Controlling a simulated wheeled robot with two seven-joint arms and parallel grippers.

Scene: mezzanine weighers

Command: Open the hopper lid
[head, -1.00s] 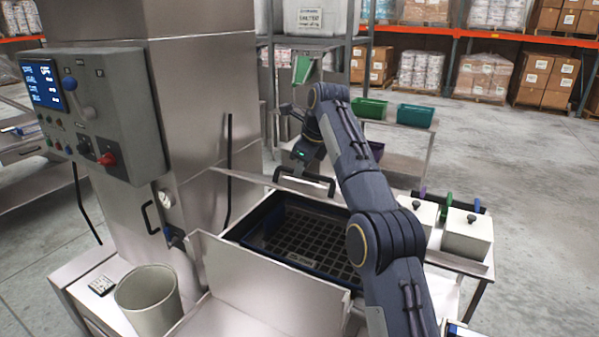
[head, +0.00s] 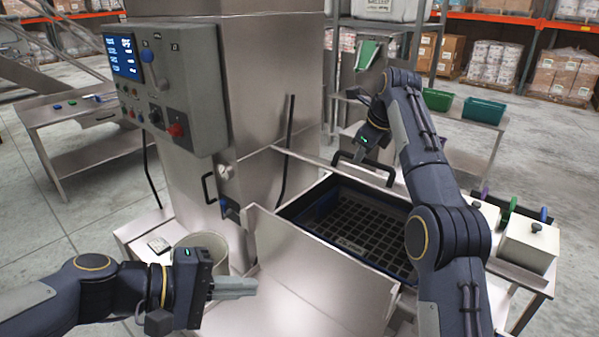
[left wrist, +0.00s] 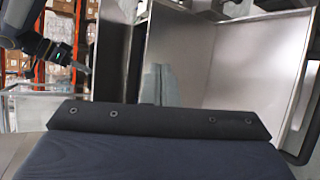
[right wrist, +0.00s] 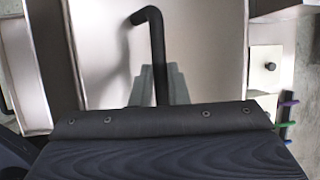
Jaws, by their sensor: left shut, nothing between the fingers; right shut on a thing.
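The hopper (head: 290,212) is open at the top, with a dark grid inside. Its steel lid (head: 300,157) stands raised at the far side of the opening, seen nearly edge-on. A black bar handle (head: 388,178) is on the lid. My right gripper (head: 360,158) is shut on this handle, which also shows in the right wrist view (right wrist: 153,30) with the pale lid panel behind it. My left gripper (head: 250,287) is shut and empty, in front of the hopper's near steel panel. Its fingers show in the left wrist view (left wrist: 155,82).
A control box (head: 180,90) with screen and knobs is on the steel column. A pale bin (head: 205,247) stands behind my left gripper. White lidded containers (head: 528,247) stand right of the hopper. A side table (head: 85,115) is at the far left.

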